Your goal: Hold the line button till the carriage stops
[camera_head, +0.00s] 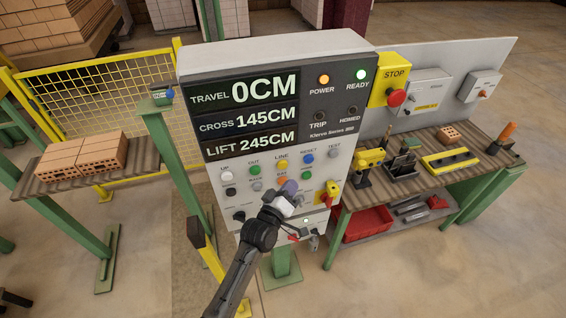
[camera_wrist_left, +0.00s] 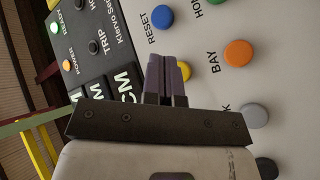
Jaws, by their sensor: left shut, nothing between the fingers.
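The control panel (camera_head: 270,100) stands upright in front of me. Its yellow LINE button (camera_head: 282,165) shows in the top button row of the head view. In the left wrist view the yellow button (camera_wrist_left: 184,69) is partly hidden behind the fingers. My left gripper (camera_head: 288,187) is shut and empty, its purple fingers in front of the panel just below the orange BAY button (camera_head: 282,181). The fingers also show in the wrist view (camera_wrist_left: 165,72); I cannot tell whether they touch the panel. The display (camera_head: 250,115) reads TRAVEL 0CM, CROSS 145CM, LIFT 245CM. My right gripper is out of view.
The blue RESET button (camera_head: 307,159) and green button (camera_head: 306,173) are close by. The POWER lamp (camera_head: 324,79) glows orange and the READY lamp (camera_head: 361,74) green. A red STOP button (camera_head: 397,97) is at the right. A workbench (camera_head: 425,185) stands beyond; yellow fencing (camera_head: 95,105) is left.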

